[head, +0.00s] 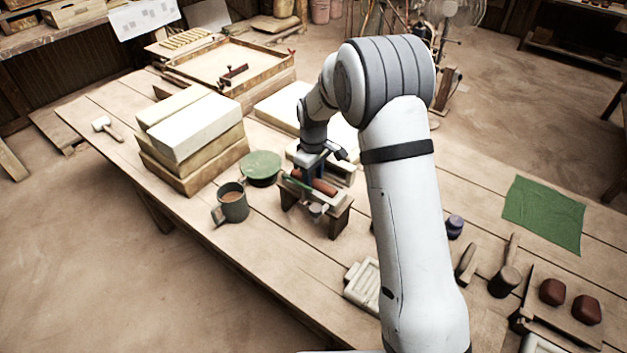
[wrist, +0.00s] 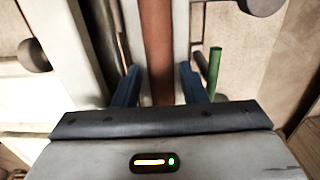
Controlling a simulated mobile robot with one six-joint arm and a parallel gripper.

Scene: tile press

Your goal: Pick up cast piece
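The cast piece looks to be the long reddish-brown bar (wrist: 157,45) in the wrist view, lying between pale strips. It also shows in the head view as a reddish piece (head: 322,187) on a small wooden stand (head: 335,222). My gripper (wrist: 159,82) is open, with one blue fingertip on each side of the bar and gaps between. In the head view my gripper (head: 313,172) is low over the stand, and my arm hides part of this area. Whether the fingers reach down beside the bar, I cannot tell.
A green stick (wrist: 214,70) lies right of the fingers in the wrist view. A mug (head: 233,207), a green round lid (head: 261,167) and stacked blocks (head: 190,145) stand to the left. Tools, a green cloth (head: 543,214) and two dark red lumps (head: 552,291) lie right.

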